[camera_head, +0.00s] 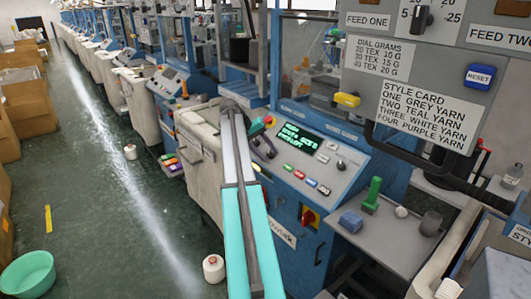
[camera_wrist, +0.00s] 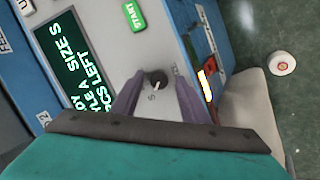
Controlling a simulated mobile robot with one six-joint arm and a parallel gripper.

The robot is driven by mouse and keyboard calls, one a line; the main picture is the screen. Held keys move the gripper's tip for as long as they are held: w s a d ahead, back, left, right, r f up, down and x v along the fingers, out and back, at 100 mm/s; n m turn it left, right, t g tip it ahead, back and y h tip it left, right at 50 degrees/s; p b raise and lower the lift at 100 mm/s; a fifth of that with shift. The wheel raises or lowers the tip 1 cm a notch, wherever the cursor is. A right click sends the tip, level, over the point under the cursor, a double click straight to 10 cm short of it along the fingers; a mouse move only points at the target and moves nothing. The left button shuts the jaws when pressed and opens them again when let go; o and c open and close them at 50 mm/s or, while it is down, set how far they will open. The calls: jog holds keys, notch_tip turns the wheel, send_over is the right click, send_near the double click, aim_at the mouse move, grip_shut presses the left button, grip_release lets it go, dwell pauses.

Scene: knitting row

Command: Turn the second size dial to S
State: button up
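My gripper (camera_head: 264,150) is over the left end of the nearest machine's sloping control panel (camera_head: 343,151). In the wrist view my gripper (camera_wrist: 159,72) has its two purple-grey fingers open, one on either side of a small black dial (camera_wrist: 157,77). A gap seems to show between fingers and dial; contact is unclear. The dial's white pointer is turned toward the letter S (camera_wrist: 152,97). In the head view the gripper covers the dial.
The green START button (camera_wrist: 134,16) is close to the dial. A red and yellow switch (camera_head: 308,217) is on the machine's front. A grey shelf (camera_head: 385,240) holds small items at right. A yarn cone (camera_head: 214,268) and a green basin (camera_head: 28,273) are on the floor; the aisle is open.

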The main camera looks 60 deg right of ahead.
jog(key=p+v, duration=0.3)
jog(key=v, duration=0.4)
jog(key=shift+r+p, duration=0.25)
jog(key=shift+p, duration=0.1)
jog(key=shift+w, duration=0.1)
dwell(0.3)
